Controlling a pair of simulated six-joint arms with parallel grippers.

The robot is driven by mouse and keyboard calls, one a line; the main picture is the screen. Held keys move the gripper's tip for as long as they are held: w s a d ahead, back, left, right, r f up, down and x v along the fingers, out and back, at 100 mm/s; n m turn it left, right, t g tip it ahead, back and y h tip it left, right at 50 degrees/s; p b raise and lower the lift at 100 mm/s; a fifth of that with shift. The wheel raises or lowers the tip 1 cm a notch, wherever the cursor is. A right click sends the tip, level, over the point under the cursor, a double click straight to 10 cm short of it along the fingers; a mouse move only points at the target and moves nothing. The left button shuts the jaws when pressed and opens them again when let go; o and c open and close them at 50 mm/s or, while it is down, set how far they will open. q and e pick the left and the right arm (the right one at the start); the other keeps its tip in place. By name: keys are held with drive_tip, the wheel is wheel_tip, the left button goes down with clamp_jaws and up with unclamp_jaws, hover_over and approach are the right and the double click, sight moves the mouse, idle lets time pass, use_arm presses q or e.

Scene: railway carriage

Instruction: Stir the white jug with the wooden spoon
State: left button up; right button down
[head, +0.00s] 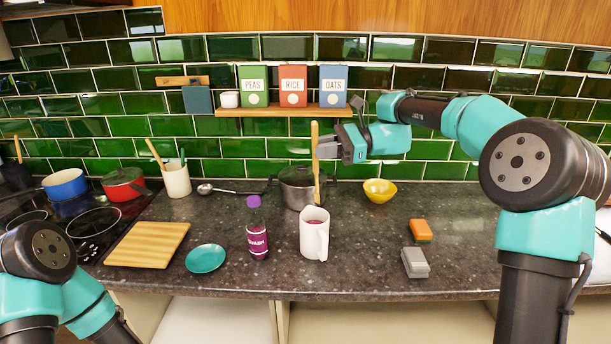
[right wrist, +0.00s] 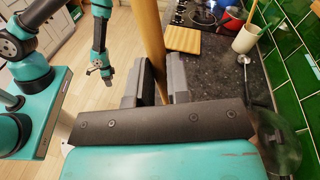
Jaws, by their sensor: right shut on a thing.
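The white jug (head: 313,240) stands upright on the dark counter, its handle to the right. My right gripper (head: 327,148) is shut on the wooden spoon (head: 316,175), well above the jug. The spoon is nearly upright, and its lower end shows at the jug's rim; I cannot tell whether it is inside or behind. In the right wrist view the spoon (right wrist: 151,40) runs between the two dark fingers (right wrist: 155,85). My left gripper (right wrist: 107,73) shows small in the right wrist view, hanging down; its jaws are too small to read.
A purple-capped bottle (head: 257,230) stands just left of the jug, with a grey pot (head: 296,190) behind it. A yellow bowl (head: 380,191), an orange sponge (head: 420,231) and a grey box (head: 415,262) lie right. A teal plate (head: 206,258) and wooden board (head: 148,244) lie left.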

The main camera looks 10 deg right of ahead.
drive_tip(key=shift+w+d+r, duration=0.25)
drive_tip(key=shift+w+r, duration=0.15)
drive_tip(key=shift+r, duration=0.05)
drive_tip(key=shift+f, duration=0.2)
